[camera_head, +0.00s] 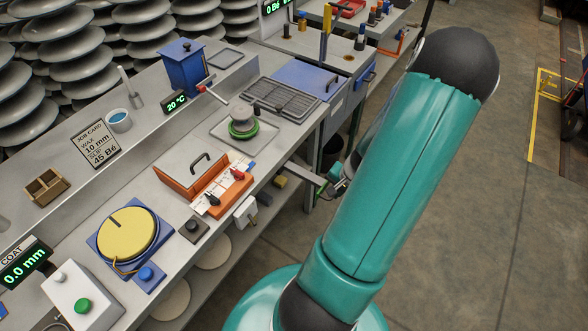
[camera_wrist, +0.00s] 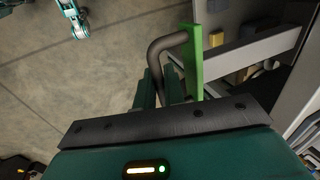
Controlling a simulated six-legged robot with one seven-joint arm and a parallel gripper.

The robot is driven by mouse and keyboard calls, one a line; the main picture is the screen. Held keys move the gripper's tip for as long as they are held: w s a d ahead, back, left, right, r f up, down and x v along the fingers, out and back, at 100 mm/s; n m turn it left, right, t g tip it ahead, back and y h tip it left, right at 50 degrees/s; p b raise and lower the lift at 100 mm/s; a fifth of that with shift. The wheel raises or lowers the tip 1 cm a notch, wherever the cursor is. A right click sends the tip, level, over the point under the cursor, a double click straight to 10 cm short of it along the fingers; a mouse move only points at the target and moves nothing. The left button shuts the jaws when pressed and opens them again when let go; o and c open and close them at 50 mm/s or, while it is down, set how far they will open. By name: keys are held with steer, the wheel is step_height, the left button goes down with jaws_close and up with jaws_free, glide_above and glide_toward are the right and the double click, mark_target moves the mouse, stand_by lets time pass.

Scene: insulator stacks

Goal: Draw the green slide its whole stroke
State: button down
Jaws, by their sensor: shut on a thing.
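The green slide has a green front plate (camera_wrist: 194,62) with a dark curved handle (camera_wrist: 163,43) on it. My gripper (camera_wrist: 164,88) is shut on this handle, with its fingers on either side of the handle's lower end. A grey bar (camera_wrist: 250,53) runs from behind the green plate back to the bench. In the head view the grey bar (camera_head: 303,172) sticks out from the bench's right edge, and a little of the green plate (camera_head: 321,184) shows at its end. My gripper (camera_head: 335,187) there is partly hidden behind my arm.
Open floor (camera_head: 480,210) lies to the right.

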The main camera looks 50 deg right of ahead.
steer(key=shift+s+d, duration=0.2)
steer(key=shift+s, duration=2.25)
steer(key=c, duration=1.9)
jaws_free()
steer(key=shift+s, duration=0.25)
steer(key=o, duration=0.7)
step_height(320, 180, up, 7)
steer(key=shift+w, duration=0.15)
